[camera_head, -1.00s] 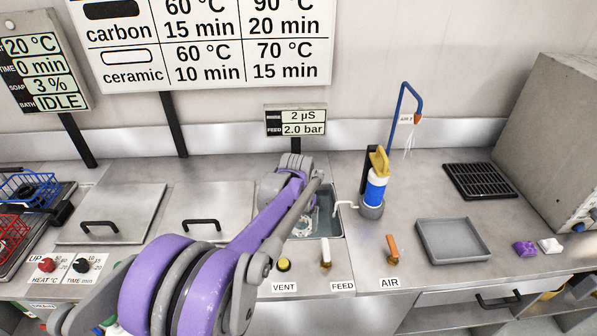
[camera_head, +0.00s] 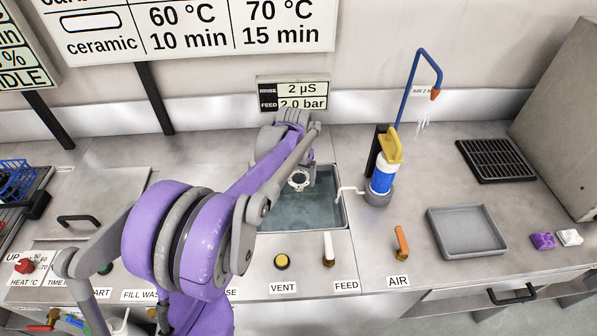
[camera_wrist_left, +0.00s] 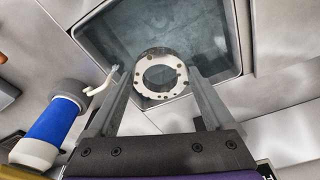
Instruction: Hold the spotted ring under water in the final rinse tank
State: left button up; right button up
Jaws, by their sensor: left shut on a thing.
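The spotted ring (camera_head: 299,187) is pale with dark spots around its band. It also shows in the left wrist view (camera_wrist_left: 138,76), flat side toward the camera. My left gripper (camera_wrist_left: 158,76) is shut on it, with one finger at each side of the ring. The final rinse tank (camera_head: 320,213) is an open sunken basin with bluish water. The ring is over the left back part of the tank in the head view. I cannot tell whether it touches the water. My left arm hides the tank's left edge. My right gripper is not in view.
The feed lever (camera_head: 328,247) and vent button (camera_head: 282,261) are in front. A grey tray (camera_head: 467,232) and black grate (camera_head: 496,160) lie farther right.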

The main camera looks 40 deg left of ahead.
pick_arm(q)
notch_tip(320, 180, down, 19)
jog(key=b, duration=1.1)
jog(key=shift+b, duration=0.4)
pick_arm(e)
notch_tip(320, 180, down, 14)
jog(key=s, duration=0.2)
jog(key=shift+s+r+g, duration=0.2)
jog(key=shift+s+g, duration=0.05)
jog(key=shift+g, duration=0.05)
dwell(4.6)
